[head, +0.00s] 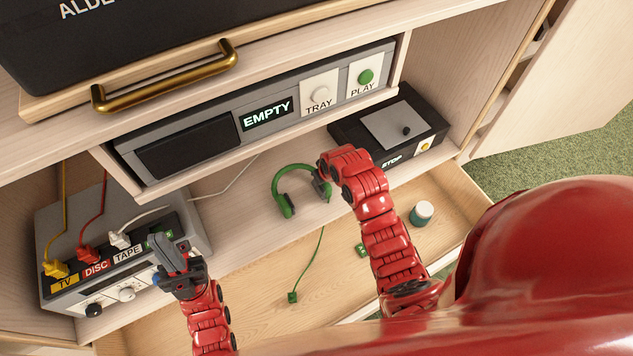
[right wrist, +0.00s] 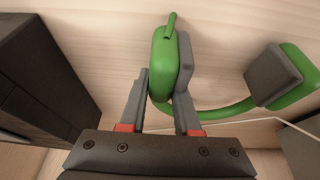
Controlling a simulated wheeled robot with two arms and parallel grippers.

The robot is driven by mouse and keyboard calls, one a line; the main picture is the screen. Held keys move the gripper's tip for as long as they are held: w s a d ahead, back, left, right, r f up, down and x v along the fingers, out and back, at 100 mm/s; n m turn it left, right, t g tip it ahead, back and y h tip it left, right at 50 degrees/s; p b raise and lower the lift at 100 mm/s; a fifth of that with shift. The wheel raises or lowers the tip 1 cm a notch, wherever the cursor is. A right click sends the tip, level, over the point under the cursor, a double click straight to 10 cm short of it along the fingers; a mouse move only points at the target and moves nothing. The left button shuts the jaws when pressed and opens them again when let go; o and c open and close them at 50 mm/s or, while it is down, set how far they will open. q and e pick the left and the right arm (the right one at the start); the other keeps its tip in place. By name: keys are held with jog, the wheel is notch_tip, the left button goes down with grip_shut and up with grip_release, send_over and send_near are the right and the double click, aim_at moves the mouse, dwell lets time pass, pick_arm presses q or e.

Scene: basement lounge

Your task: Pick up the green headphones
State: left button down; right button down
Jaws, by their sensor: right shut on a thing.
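The green headphones (head: 286,204) lie on the light wood shelf below the player, near its front edge. My right gripper (head: 324,182) is at their right ear cup. In the right wrist view the green ear cup with its grey pad (right wrist: 163,62) is between the fingers of my right gripper (right wrist: 163,85), which is shut on it. The band curves away to the other ear cup (right wrist: 275,78). My left gripper (head: 172,262) is over the front of the grey switch box at the left; whether its jaws are open or shut is unclear.
The grey box (head: 60,292) has yellow, red and white plugs in it. An open drawer (head: 330,285) below holds a green cable plug (head: 292,297) and a small jar (head: 422,213). A black device (head: 430,125) stands right of the headphones. The player (head: 220,105) overhangs the shelf.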

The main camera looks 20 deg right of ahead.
notch_tip(320, 180, up, 3)
jog(key=shift+w+f, duration=0.1)
jog(key=shift+w, duration=0.05)
jog(key=s, duration=0.3)
jog(key=s+a, duration=0.1)
jog(key=s, duration=0.3)
jog(key=s+a+r+b, duration=0.1)
jog(key=s, duration=0.2)
jog(key=shift+s+a, duration=0.2)
jog(key=shift+s, duration=0.15)
jog(key=s+p, duration=0.1)
jog(key=s+a+p, duration=0.1)
jog(key=s, duration=0.1)
jog(key=s+p, duration=0.1)
jog(key=s, duration=0.1)
jog(key=shift+s+a+r, duration=0.1)
jog(key=shift+a+r, duration=0.1)
jog(key=shift+r, duration=0.15)
